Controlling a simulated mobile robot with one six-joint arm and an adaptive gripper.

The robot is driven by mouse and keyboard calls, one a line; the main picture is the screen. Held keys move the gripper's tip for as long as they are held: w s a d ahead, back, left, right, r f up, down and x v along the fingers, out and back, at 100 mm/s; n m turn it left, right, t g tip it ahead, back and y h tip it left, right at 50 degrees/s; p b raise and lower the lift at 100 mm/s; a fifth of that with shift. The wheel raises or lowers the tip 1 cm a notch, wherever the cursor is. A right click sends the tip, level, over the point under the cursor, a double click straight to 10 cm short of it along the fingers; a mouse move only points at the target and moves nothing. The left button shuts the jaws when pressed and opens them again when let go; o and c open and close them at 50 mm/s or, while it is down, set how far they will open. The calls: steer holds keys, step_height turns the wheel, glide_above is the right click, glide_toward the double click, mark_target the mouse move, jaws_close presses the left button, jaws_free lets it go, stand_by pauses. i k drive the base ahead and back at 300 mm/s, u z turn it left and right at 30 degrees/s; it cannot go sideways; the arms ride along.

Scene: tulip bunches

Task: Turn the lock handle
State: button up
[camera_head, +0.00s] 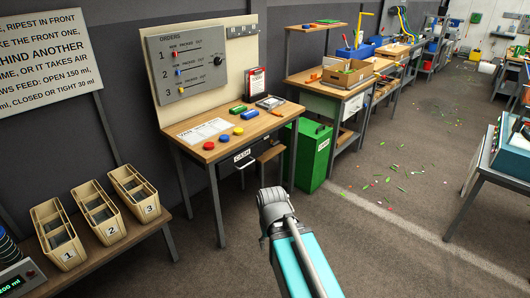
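I cannot make out a lock handle for certain in this view. The grey ORDERS panel (187,64) on the back board of the wooden desk carries a small dark knob (217,61) at its right side, and three numbered rows with coloured markers. My arm rises from the bottom middle and ends in a grey rounded joint (275,205) in front of the desk. No gripper fingers show.
Three numbered tan holders (101,212) sit on a low bench at left. Open floor, scattered with green bits, lies right of my arm. Another table (498,180) stands at far right.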

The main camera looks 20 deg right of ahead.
mark_target(273, 144)
steer(key=u, duration=0.3)
steer(key=k, duration=0.65)
steer(key=u, duration=0.25)
steer(key=i, duration=1.55)
steer(key=z, duration=0.75)
steer(key=i, duration=1)
steer(key=z, duration=0.5)
